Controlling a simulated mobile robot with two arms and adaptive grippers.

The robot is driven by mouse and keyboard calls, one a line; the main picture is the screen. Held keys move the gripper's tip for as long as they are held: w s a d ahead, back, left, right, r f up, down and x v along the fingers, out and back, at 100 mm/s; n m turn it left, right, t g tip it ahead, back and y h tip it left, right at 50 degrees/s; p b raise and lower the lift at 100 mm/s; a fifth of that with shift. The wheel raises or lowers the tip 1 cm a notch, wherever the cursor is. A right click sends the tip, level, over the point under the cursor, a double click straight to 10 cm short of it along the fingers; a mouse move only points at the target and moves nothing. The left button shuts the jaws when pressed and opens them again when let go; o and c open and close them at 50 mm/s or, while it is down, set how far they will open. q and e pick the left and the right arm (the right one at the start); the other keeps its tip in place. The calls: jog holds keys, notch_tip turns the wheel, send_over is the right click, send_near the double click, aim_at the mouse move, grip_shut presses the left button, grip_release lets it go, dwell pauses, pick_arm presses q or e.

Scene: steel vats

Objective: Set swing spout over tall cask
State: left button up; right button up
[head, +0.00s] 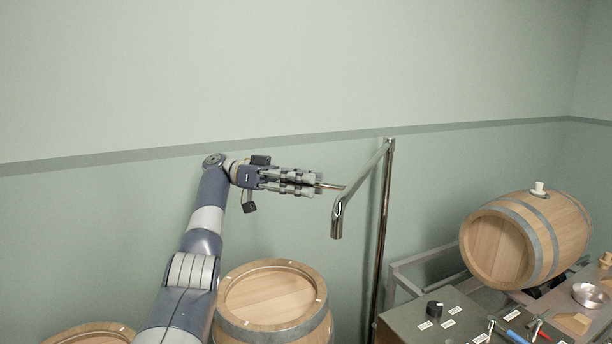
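The swing spout (363,176) is a shiny steel pipe on a tall upright post (385,220). Its arm comes toward me and its bent-down outlet hangs to the right of an upright wooden cask (272,296). This cask looks the taller of two upright casks. The other cask (90,335) shows only its top at the lower left edge. My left gripper (318,185) is left of the spout arm, with its fingers close together around a thin rod that reaches toward the spout. The fingers partly hide the rod. My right gripper is out of view.
A wooden barrel (528,240) with a white bung lies on its side on a rack at the right. A grey bench (415,325) with a black knob, labels, tools and a metal bowl (588,294) fills the lower right. The wall is close behind.

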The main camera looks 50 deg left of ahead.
pick_arm(q)
jog(key=shift+s+r, duration=0.1)
jog(key=shift+r, duration=0.6)
jog(key=shift+w+r, duration=0.15)
jog(key=shift+r, duration=1.9)
jog(key=shift+w+r, duration=0.15)
jog(key=shift+r, duration=1.9)
